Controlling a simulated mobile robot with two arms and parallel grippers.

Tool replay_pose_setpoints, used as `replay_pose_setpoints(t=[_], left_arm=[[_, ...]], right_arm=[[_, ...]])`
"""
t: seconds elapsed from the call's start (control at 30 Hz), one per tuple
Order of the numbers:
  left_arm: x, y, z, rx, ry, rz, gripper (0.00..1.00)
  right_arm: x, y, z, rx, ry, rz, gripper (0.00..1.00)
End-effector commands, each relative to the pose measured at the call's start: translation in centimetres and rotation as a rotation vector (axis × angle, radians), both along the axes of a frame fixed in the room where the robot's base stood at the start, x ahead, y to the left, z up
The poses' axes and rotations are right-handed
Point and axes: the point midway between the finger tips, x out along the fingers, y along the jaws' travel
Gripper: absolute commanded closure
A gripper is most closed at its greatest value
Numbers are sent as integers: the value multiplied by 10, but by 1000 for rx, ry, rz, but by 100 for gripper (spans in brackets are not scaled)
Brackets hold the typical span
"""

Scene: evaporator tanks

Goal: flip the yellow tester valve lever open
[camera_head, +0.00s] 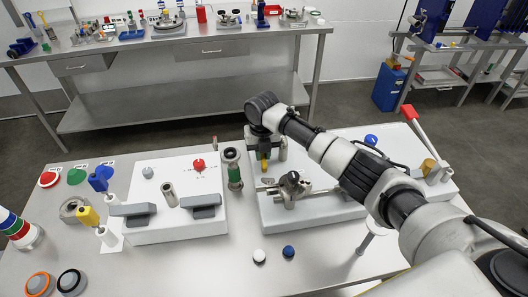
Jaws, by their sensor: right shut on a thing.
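My right arm reaches in from the lower right over the table, and my right gripper (266,150) points down above the back left part of a white plate (327,208). A small yellow piece, which looks like the tester valve lever (264,164), shows right at the fingertips. The gripper is shut on it. The valve body beneath is small and partly hidden by the gripper, so the lever's angle cannot be made out. My left gripper is not in view.
A green-bodied fitting (234,176) stands close left of the gripper. A metal clamp (290,188) stands just in front. A white block (176,232) with grey handles lies left. A red-handled lever (415,124) rises at right.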

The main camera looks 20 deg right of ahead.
Motion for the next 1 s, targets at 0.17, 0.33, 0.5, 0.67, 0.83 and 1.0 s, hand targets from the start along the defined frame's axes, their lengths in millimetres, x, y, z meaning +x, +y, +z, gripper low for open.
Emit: replay_pose_setpoints(t=[0.17, 0.33, 0.5, 0.67, 0.83, 1.0], left_arm=[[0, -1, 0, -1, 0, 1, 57], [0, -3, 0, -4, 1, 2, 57], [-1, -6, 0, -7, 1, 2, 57], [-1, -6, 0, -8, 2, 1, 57], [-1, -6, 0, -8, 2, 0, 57], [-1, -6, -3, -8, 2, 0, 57]], right_arm=[[1, 0, 2, 0, -7, 12, 100], [2, 0, 2, 0, -8, 14, 100], [2, 1, 2, 0, -8, 14, 74], [1, 1, 1, 0, -5, 12, 57], [1, 1, 1, 0, -4, 11, 57], [1, 1, 8, 1, -5, 10, 57]])
